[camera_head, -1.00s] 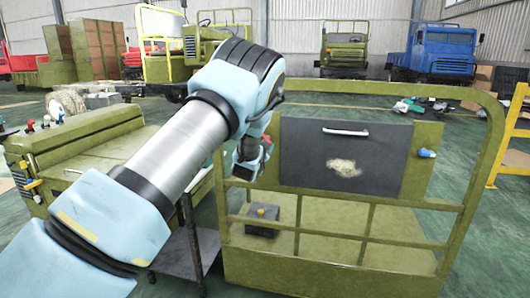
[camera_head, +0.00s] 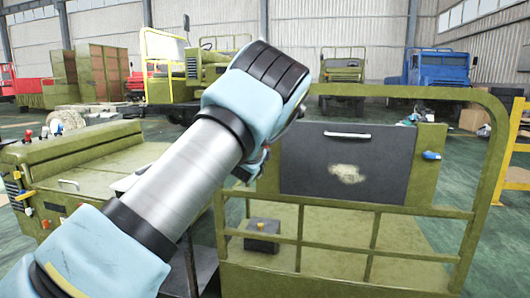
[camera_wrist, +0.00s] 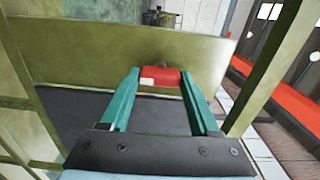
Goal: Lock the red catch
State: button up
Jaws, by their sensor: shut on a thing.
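The red catch (camera_wrist: 160,77) shows in the wrist view, against the olive-green metal panel (camera_wrist: 85,50) of the frame. It has a small pale patch on its left part. My gripper (camera_wrist: 161,80) has its two green fingers on either side of the catch and is shut on it. In the head view my arm covers most of the gripper and the catch. The catch's mount is hidden, so I cannot tell its locked state.
The olive frame (camera_head: 489,190) carries a dark panel (camera_head: 305,168) with a handle and a blue catch (camera_head: 431,155) at right. An olive cabinet (camera_head: 90,160) stands at left.

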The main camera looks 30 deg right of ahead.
jog(key=shift+m, duration=0.3)
jog(key=o, duration=1.4)
jog(key=shift+c, duration=0.2)
jog(key=b+v, duration=0.1)
jog(key=v, duration=1)
jog(key=shift+d, duration=0.1)
